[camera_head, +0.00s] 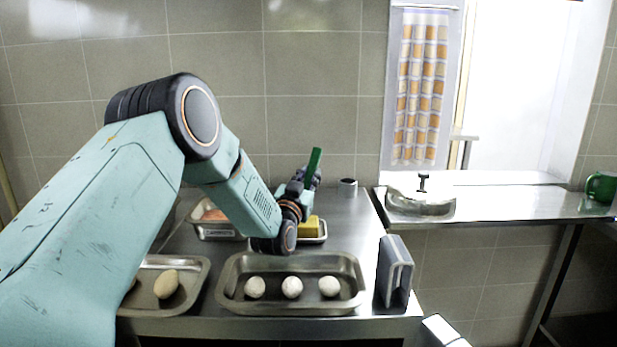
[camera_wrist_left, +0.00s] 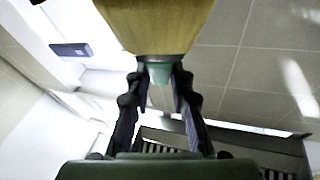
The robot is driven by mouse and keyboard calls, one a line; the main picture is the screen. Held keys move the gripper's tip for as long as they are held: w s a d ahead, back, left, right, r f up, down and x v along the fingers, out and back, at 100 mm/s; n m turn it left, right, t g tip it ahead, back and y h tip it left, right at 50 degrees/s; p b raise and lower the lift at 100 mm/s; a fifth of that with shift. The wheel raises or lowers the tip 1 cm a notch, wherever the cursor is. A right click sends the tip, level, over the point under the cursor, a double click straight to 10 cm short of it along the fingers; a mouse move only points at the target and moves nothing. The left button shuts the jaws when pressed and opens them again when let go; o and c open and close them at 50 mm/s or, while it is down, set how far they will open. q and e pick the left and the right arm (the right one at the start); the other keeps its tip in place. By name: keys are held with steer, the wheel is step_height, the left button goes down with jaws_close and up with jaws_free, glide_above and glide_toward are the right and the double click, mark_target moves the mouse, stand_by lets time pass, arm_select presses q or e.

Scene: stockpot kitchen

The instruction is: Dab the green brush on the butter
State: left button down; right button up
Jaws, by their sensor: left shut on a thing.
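My left gripper (camera_head: 305,184) is shut on the green brush (camera_head: 314,163), whose green handle sticks up, slightly tilted, above the fingers. In the left wrist view the fingers (camera_wrist_left: 160,85) close on the brush's green part, and its broad tan bristles (camera_wrist_left: 155,22) fill the top. The yellow butter (camera_head: 309,226) sits in a small metal tray (camera_head: 318,240) behind the front trays, just below the gripper and partly hidden by my arm. Whether the bristles touch the butter cannot be told. My right gripper is not in view.
A metal tray (camera_head: 238,306) with three white eggs stands in front, beside another tray (camera_head: 196,294) with a brownish egg. A grey upright holder (camera_head: 396,270) stands at the right table edge. A small cylinder (camera_head: 347,186) stands behind.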

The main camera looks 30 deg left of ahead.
mark_target(308, 182)
arm_select(q)
steer(key=shift+w+r+p, duration=0.1)
steer(key=shift+r+p, duration=0.5)
steer(key=shift+r, duration=0.1)
steer(key=shift+r+p, duration=2)
steer(key=shift+r, duration=0.75)
